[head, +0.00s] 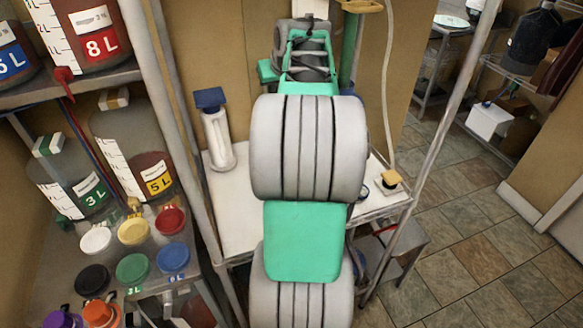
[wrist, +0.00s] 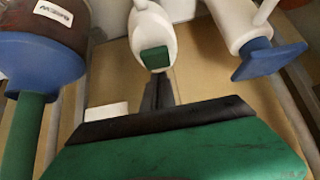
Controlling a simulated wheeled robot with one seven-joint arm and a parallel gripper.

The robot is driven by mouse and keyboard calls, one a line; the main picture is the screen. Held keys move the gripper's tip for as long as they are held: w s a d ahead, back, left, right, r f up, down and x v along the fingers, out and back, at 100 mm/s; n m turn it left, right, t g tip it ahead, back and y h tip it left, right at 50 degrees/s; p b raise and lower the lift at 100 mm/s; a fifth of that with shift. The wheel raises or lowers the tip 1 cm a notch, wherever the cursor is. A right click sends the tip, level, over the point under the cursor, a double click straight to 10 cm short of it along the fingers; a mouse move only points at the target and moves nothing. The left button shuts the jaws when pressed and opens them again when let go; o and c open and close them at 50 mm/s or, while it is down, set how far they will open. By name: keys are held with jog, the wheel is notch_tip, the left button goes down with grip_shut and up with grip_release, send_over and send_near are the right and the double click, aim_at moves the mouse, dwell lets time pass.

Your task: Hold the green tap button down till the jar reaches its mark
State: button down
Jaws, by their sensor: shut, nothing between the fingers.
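The wrist view shows a white tap (wrist: 152,28) with a green button (wrist: 155,58) on its end. My gripper (wrist: 158,88) is shut and empty, its dark fingers pointing at the button. The fingertips overlap or nearly meet the button's lower edge in the picture; I cannot tell whether they press it. In the head view my arm covers the tap, the button and my fingers. I cannot make out the jar being filled, its level or its mark.
A white bottle (head: 218,138) with a blue top stands on the white counter (head: 232,210), left of my arm. A shelf at left holds several marked containers, including the 3 L one (head: 68,185), and coloured lids. A metal post (head: 440,120) stands right; tiled floor lies beyond.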

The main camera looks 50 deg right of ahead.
jog(key=shift+f, duration=0.15)
dwell(0.5)
jog(key=shift+f+b, duration=0.9)
jog(key=shift+f, duration=0.05)
dwell(6.4)
